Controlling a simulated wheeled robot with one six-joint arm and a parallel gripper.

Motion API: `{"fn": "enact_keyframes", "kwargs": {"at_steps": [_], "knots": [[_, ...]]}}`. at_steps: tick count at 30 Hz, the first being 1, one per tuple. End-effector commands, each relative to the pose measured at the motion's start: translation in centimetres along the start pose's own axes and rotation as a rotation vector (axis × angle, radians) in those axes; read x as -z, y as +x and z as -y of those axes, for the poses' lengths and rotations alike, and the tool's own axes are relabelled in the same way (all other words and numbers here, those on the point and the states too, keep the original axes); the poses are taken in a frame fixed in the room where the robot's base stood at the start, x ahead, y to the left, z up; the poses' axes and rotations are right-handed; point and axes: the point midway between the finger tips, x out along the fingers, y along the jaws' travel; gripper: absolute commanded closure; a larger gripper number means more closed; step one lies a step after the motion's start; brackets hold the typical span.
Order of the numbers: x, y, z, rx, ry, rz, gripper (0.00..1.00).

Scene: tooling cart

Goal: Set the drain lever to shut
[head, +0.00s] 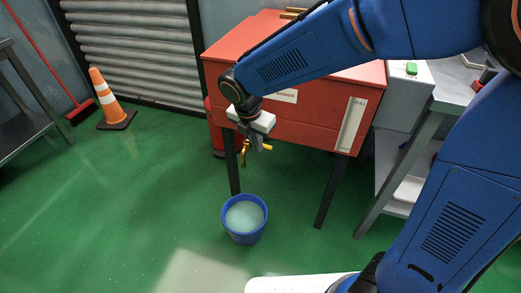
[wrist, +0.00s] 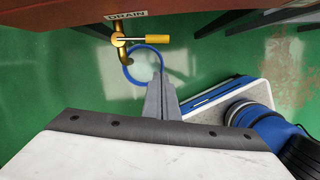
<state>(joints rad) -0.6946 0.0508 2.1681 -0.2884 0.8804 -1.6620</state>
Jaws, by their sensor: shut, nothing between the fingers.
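The drain lever (wrist: 147,39) is a yellow handle on a brass tap (wrist: 119,42) under a DRAIN label (wrist: 127,15). In the wrist view it points right, across the spout. In the head view the lever (head: 266,147) sticks out to the right of the brass tap (head: 243,158) at the red tank's lower front. My gripper (head: 255,147) hangs in front of the tank, close to the lever and partly hiding the tap. In the wrist view my gripper's fingers (wrist: 161,78) are shut together and empty, below the lever's free end in the picture. I cannot tell whether they touch it.
A blue bucket (head: 230,228) with pale liquid stands on the floor below the tap. The red tank (head: 290,115) has dark legs. A grey bench (head: 438,103) stands at the right. An orange cone (head: 106,98) and red broom stand far left.

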Motion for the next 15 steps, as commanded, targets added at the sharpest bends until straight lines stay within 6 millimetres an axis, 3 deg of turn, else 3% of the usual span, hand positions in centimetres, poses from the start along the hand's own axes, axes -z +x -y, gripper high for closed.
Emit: {"fn": "enact_keyframes", "kwargs": {"at_steps": [3, 9, 15], "knots": [[0.0, -2.3, 0.0, -0.003, -0.001, 0.001, 1.0], [0.0, -4.8, 0.1, -0.001, -0.001, 0.0, 1.0], [0.4, -4.9, 0.3, -0.008, -0.042, 0.007, 1.0]]}}
